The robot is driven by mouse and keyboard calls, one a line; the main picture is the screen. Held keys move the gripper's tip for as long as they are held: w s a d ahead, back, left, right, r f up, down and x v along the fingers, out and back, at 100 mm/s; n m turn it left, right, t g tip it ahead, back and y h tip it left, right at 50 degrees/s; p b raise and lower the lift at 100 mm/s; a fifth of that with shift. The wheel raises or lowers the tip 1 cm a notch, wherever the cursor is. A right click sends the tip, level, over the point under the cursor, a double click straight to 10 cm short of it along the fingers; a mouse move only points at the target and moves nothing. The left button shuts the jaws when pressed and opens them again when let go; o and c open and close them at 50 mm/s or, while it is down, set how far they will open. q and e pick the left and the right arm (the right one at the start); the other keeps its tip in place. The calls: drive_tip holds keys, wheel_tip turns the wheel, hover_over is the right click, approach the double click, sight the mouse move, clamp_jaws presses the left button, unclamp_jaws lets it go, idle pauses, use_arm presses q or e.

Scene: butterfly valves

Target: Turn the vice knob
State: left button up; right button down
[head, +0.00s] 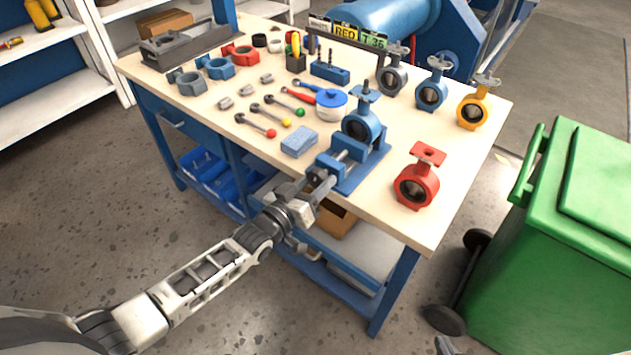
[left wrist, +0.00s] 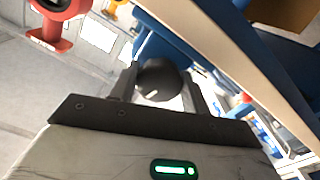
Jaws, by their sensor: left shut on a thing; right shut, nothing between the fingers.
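The blue vice (head: 358,168) is fixed at the front edge of the workbench (head: 440,215), with a blue butterfly valve (head: 361,127) standing upright at its jaws. My left gripper (head: 320,182) reaches the vice's front end from the lower left. In the left wrist view its two fingers are shut on the dark round vice knob (left wrist: 158,80), one on each side. In the head view the knob is mostly hidden by the fingers. Only a small part of my right gripper (head: 446,346) shows at the bottom edge, apart from the bench.
A red valve (head: 416,185) stands right of the vice, and a blue sponge (head: 299,141) lies left of it. More valves, a pot (head: 331,104) and tools stand farther back. A green bin (head: 560,250) stands right of the bench, with clear floor between.

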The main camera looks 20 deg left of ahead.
use_arm(q)
drive_tip(key=shift+f, duration=0.1)
drive_tip(key=o, duration=1)
drive_tip(key=v, duration=1.6)
drive_tip(key=s+d+f+m+g+y, duration=0.1)
drive_tip(key=s+d+f+g, duration=0.1)
drive_tip(key=s, duration=0.1)
drive_tip(key=s+d+f+m+g+y, duration=0.1)
drive_tip(key=s+d+f+g, duration=0.1)
drive_tip(key=s+d+f+m+g+y, duration=0.1)
drive_tip(key=s+d+f+g, duration=0.1)
drive_tip(key=s, duration=0.1)
drive_tip(key=shift+s+d+f+g, duration=0.15)
drive_tip(key=shift+s+d+g, duration=0.1)
drive_tip(key=shift+s+g, duration=0.05)
